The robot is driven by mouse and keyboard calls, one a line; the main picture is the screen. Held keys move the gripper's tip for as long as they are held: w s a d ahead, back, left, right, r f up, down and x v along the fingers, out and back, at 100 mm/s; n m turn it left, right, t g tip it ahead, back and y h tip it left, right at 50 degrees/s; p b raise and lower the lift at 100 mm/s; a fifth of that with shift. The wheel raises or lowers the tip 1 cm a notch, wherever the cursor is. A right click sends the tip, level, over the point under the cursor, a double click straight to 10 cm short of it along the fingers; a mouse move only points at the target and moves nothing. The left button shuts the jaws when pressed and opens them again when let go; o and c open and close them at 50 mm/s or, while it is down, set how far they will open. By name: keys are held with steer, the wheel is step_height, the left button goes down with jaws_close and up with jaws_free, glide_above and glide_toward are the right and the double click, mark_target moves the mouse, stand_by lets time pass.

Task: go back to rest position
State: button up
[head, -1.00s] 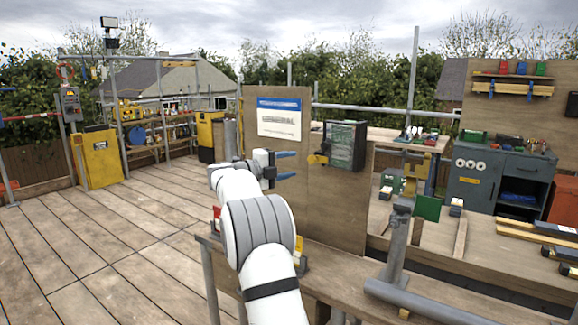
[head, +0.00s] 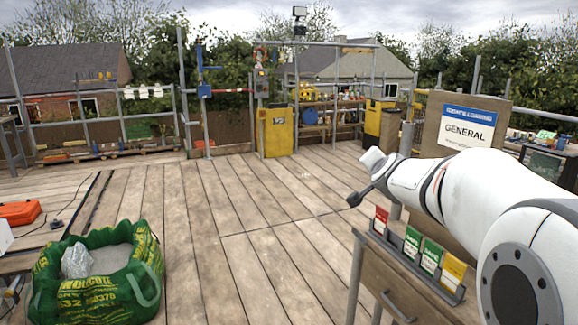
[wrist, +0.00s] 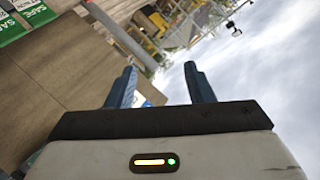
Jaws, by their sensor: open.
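My gripper (wrist: 161,80) shows in the wrist view with two blue fingers apart and nothing between them. Beyond the fingers are cloudy sky and the scaffold, tilted in the picture. In the head view my white arm reaches in from the right edge, stretched leftward above a wooden bench (head: 375,268). Its far end is near the middle of the picture, and the fingers cannot be made out clearly there.
Red, green and yellow cards (head: 430,257) stand in a rack on the bench, close below my arm. A board with a GENERAL sign (head: 467,128) stands behind the arm. A green bulk bag (head: 95,285) sits at lower left. The plank deck (head: 235,210) between is clear.

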steer(key=s+a+f+n+g+y+p, duration=0.1)
steer(key=s+a+f+n+g+y, duration=0.2)
steer(key=s, duration=0.6)
steer(key=s+a+f+n+g+y+p, duration=0.1)
steer(key=s+a+f+n+g, duration=0.3)
steer(key=s, duration=0.4)
steer(key=s+f+n+g+p, duration=0.1)
steer(key=s+f, duration=0.3)
steer(key=s, duration=0.5)
steer(key=s+f+n+g+h+p, duration=0.1)
steer(key=s+f+g, duration=0.3)
steer(key=s, duration=0.5)
steer(key=shift+s+d+f+n+h, duration=0.2)
steer(key=shift+f+n+h, duration=0.1)
steer(key=shift+f+n, duration=0.3)
steer(key=shift+r, duration=0.1)
